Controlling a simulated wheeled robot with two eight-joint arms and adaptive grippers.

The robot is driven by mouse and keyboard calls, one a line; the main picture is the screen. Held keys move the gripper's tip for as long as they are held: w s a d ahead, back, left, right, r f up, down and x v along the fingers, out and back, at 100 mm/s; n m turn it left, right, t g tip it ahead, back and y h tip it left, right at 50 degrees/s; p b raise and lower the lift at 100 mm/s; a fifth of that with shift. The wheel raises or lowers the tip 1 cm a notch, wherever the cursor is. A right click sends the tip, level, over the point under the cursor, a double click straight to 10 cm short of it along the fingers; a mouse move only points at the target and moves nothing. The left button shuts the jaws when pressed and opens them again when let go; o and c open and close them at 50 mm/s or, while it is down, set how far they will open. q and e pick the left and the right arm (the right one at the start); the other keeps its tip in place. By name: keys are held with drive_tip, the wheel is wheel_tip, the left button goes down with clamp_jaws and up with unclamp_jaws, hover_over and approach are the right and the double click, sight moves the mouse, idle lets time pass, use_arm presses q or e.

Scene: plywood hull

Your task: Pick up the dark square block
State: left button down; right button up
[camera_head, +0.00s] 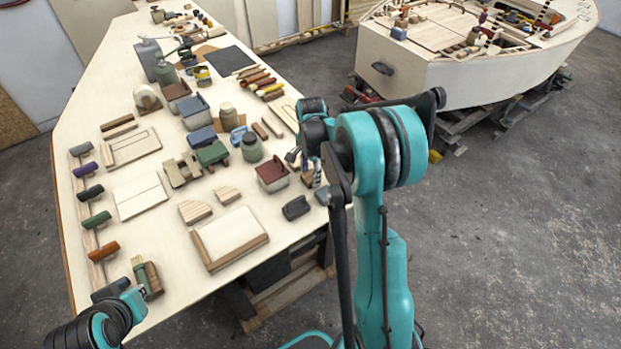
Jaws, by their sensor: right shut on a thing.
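My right gripper (311,171) is at the right edge of the table, beside and partly behind my own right arm. It is shut on a small dark block, which I take to be the dark square block (322,196); its outline is small and partly covered, so its exact shape is hard to tell. My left gripper (132,299) is at the bottom left, by the table's near edge. Its fingers do not show clearly, so I cannot tell whether it is open.
The pale plywood table (137,228) is crowded with blocks, jars and tools. A dark grey rounded piece (296,208) and a red-lined box (272,176) lie close to my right gripper. A framed board (230,237) is at the near edge. A wooden hull (450,80) stands at the back right.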

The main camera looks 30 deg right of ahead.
drive_tip(key=shift+r, duration=0.5)
drive_tip(key=r, duration=0.1)
drive_tip(key=r+p, duration=0.1)
drive_tip(key=s+r, duration=0.1)
drive_tip(key=r, duration=0.1)
drive_tip(key=shift+d+p, duration=0.3)
drive_tip(key=shift+p, duration=0.1)
drive_tip(key=s+d+r+p, duration=0.2)
drive_tip(key=s+d+r, duration=0.3)
drive_tip(key=s, duration=0.4)
drive_tip(key=w+d+f+p, duration=0.1)
drive_tip(key=w+d, duration=0.1)
drive_tip(key=w, duration=0.6)
drive_tip(key=w+d+p, duration=0.1)
drive_tip(key=w+d, duration=0.2)
drive_tip(key=w, duration=0.5)
drive_tip(key=shift+a+f+b, duration=0.15)
drive_tip(key=shift+f+b, duration=2.05)
drive_tip(key=shift+f, duration=1.6)
